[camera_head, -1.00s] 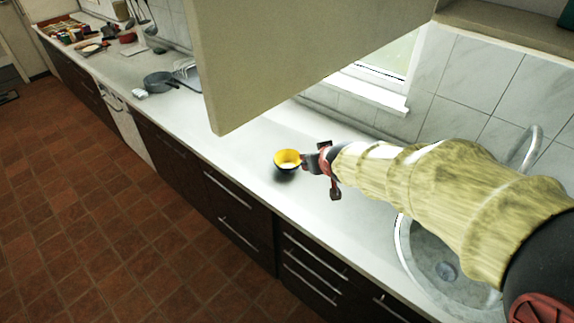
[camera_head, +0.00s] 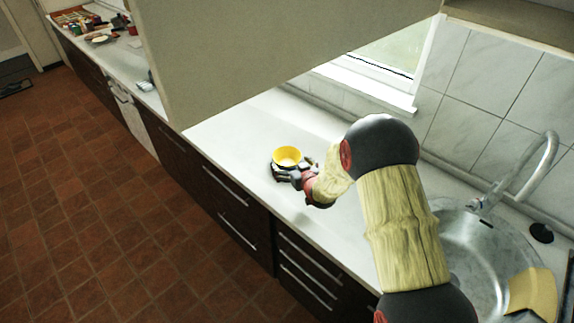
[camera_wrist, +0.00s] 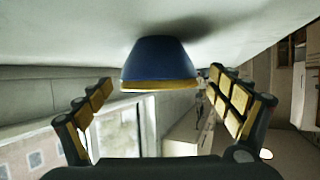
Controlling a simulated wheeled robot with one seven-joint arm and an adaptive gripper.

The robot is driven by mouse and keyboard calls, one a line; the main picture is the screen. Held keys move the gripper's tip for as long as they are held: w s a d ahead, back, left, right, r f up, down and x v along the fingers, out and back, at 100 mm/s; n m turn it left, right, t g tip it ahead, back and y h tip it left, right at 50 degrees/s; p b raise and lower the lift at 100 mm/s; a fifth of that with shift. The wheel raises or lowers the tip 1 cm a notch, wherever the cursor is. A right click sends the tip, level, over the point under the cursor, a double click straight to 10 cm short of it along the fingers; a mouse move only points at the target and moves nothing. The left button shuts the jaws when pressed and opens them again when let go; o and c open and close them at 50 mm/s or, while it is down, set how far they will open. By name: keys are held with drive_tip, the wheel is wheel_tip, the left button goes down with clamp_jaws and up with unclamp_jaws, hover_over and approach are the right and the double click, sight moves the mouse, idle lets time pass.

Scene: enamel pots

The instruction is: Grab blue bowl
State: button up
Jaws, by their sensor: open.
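The blue bowl (camera_head: 287,157) has a yellow inside and stands upright on the white counter (camera_head: 262,122). My gripper (camera_head: 289,176) is open at the near side of the bowl, low over the counter. In the wrist view, which is upside down, the bowl's dark blue outside (camera_wrist: 158,58) and yellow rim lie ahead, between the two spread fingers of my gripper (camera_wrist: 160,82). Gaps show between the bowl and both fingers. In the head view the gripper hides part of the bowl's lower side.
An overhead cabinet (camera_head: 280,50) hangs above the counter on the left. A sink (camera_head: 470,250) with a tap (camera_head: 541,165) and a yellow cloth or sponge (camera_head: 533,292) lies to the right. The counter around the bowl is clear. Several items sit far left.

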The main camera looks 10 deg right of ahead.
sight(284, 155)
drive_tip(key=shift+o, duration=0.5)
drive_tip(key=b+x, duration=0.1)
drive_tip(key=x, duration=0.3)
drive_tip(key=shift+w, duration=0.4)
drive_tip(key=shift+c, duration=0.3)
drive_tip(key=c, duration=1.1)
drive_tip(key=shift+r, duration=0.2)
drive_tip(key=shift+c, duration=0.5)
